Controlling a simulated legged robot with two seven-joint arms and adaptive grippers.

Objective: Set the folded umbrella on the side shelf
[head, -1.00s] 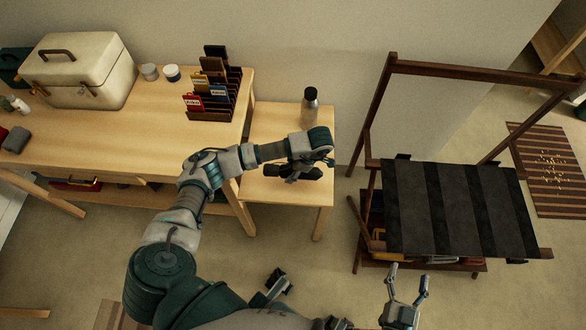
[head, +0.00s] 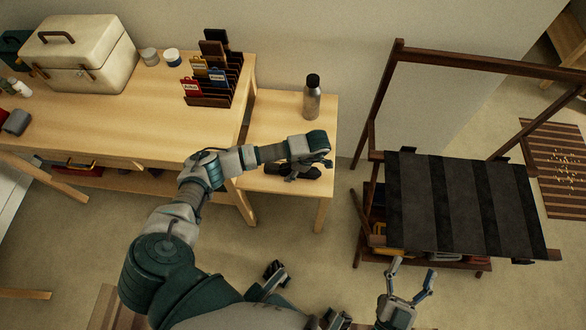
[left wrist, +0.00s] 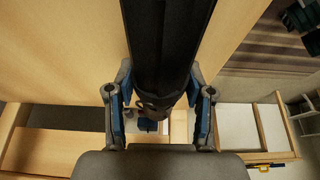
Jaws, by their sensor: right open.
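The folded umbrella (left wrist: 168,45) is a dark bundle seen lengthwise in the left wrist view, its near end between my left gripper's fingers (left wrist: 160,95). The fingers appear closed against both its sides. In the head view my left gripper (head: 303,170) is over the front part of the low wooden side shelf (head: 270,122), beside the long bench. Only a small dark part at the gripper shows there, and I cannot tell whether it touches the shelf top. My right gripper (head: 413,271) is open and empty at the bottom, in front of the striped dark rack.
A metal bottle (head: 312,98) stands at the back of the side shelf. The long bench (head: 120,120) holds a cream case (head: 78,58), jars and a card rack (head: 210,75). A wood-framed rack with a dark striped cover (head: 465,205) stands right.

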